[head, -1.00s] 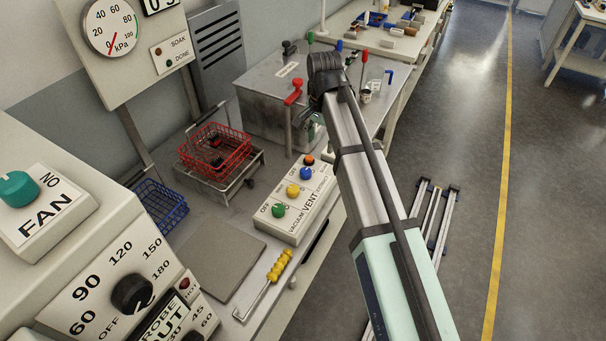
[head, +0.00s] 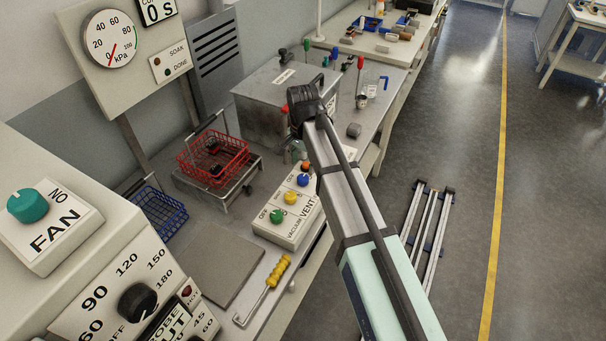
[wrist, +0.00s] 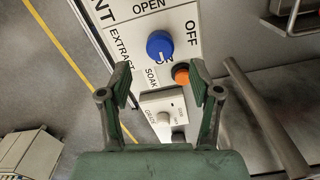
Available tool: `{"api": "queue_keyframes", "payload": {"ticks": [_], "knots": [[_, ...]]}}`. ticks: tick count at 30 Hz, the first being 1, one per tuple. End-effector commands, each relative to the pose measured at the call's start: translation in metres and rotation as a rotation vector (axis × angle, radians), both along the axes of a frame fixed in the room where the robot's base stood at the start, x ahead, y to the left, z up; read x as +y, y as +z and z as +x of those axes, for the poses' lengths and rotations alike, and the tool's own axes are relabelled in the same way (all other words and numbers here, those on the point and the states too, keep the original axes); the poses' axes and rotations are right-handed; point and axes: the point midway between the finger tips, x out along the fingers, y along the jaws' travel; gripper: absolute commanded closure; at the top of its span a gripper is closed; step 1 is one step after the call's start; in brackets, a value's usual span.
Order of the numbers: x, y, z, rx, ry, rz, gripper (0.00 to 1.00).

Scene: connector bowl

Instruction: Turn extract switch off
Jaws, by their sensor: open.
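The blue extract knob (wrist: 160,45) sits on a white panel in the wrist view, between the words EXTRACT, OFF and ON. Its white line slants down toward ON. In the head view the blue knob (head: 303,180) is on the sloped control box (head: 292,236). My gripper (wrist: 162,84) is open and empty, its two fingers spread below the knob in the wrist view. I see no contact with the knob. An orange button (wrist: 181,74) lies close to the right finger in the picture. In the head view my arm hides most of the gripper.
Yellow (head: 290,198) and green (head: 277,216) knobs share the box. A red wire basket (head: 213,157) stands left of it, and a grey metal chamber (head: 270,105) behind. A yellow-handled tool (head: 277,271) lies in front.

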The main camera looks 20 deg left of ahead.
Motion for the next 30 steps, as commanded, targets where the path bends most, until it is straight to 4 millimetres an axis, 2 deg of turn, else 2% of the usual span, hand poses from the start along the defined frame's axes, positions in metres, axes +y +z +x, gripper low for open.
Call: {"api": "queue_keyframes", "payload": {"ticks": [6, 12, 18, 25, 26, 30], "knots": [[-0.001, -0.035, -0.001, 0.002, 0.000, -0.001, 0.36], [0.000, -0.055, 0.000, 0.001, 0.000, -0.001, 0.36], [0.000, -0.063, 0.000, 0.000, 0.000, 0.001, 0.36], [0.000, -0.064, 0.000, 0.000, 0.000, 0.001, 0.36], [0.000, -0.064, 0.000, 0.000, 0.000, 0.001, 0.40], [0.000, -0.063, 0.000, 0.000, 0.000, 0.000, 0.90]]}}
